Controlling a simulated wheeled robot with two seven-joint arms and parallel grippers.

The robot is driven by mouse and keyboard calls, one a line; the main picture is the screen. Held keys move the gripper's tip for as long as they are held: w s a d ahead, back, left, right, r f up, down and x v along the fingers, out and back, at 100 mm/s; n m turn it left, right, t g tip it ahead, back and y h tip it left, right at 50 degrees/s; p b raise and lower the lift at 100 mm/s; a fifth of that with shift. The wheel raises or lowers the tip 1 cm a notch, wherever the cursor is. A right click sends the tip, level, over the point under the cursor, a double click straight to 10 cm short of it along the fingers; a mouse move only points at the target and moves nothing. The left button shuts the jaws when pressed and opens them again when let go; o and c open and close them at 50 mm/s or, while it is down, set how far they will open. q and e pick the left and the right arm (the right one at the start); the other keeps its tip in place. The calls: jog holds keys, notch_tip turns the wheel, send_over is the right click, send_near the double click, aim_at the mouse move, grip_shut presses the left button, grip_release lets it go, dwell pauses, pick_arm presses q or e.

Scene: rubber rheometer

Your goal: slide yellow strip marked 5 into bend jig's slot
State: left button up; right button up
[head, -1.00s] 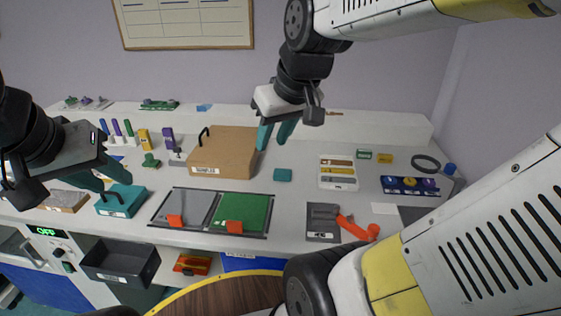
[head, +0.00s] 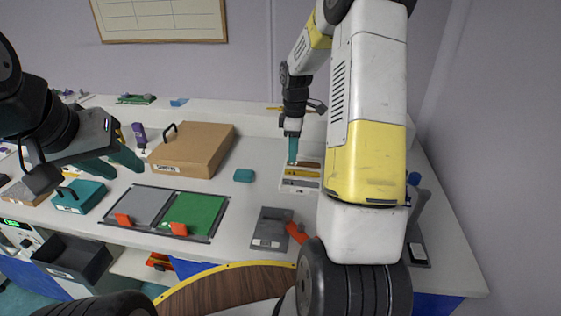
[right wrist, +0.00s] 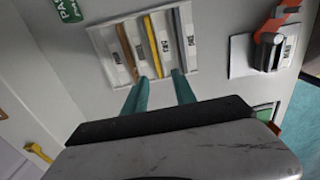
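The yellow strip (right wrist: 155,45) lies in a white tray (right wrist: 101,42) between a brown strip (right wrist: 127,48) and a grey strip (right wrist: 185,38). Its label is too small to read surely. In the head view the yellow strip (head: 302,173) is partly behind my right gripper (head: 292,161). In the right wrist view my right gripper (right wrist: 161,76) is open, its teal fingers on either side of the yellow strip's near end; I cannot tell contact. The bend jig (head: 270,230), a grey plate with an orange lever (head: 296,232), lies nearer the front. My left gripper (head: 125,171) is open and empty.
A cardboard box (head: 192,150), a teal block (head: 244,175) and a framed grey and green mat pair (head: 203,213) lie left of the tray. The jig (right wrist: 243,52) also shows in the right wrist view. My right arm hides the table's right side.

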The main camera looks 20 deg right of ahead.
aim_at(291, 170)
jog(key=f, duration=0.7)
jog(key=shift+w+a, duration=0.25)
jog(key=shift+w, duration=0.1)
grip_shut()
